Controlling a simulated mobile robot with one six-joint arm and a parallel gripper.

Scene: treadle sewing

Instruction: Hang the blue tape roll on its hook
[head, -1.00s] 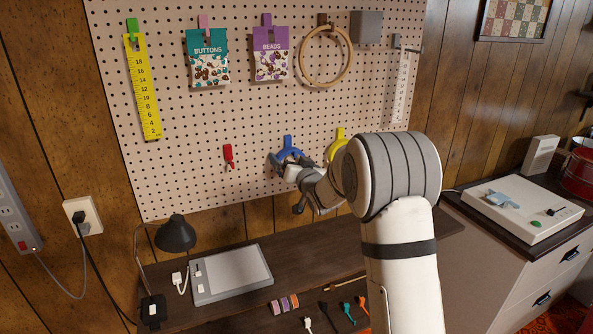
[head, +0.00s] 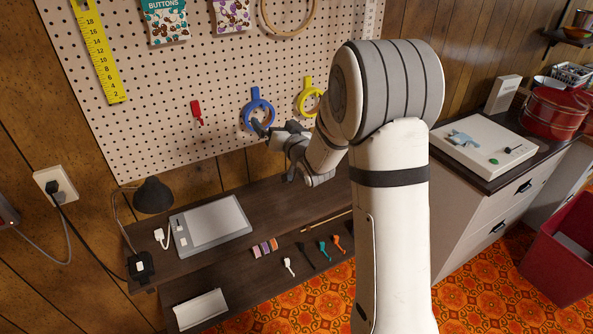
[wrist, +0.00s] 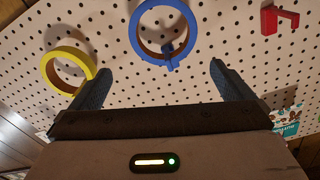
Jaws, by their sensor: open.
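The blue tape roll (head: 249,117) hangs on the pegboard below a blue hook (head: 254,94). In the wrist view, which looks upside down, the roll (wrist: 139,30) is a full ring and the blue hook (wrist: 168,48) pokes through inside its edge. My gripper (head: 265,131) is just in front of and below the roll, one finger overlapping its lower edge in the head view. In the wrist view my gripper (wrist: 159,67) has its two dark fingers spread wide with nothing between them; the roll lies beyond the fingertips, apparently clear of them.
A yellow roll (head: 302,104) hangs to the right of the blue one, and an empty-looking red hook (head: 196,112) is to the left.

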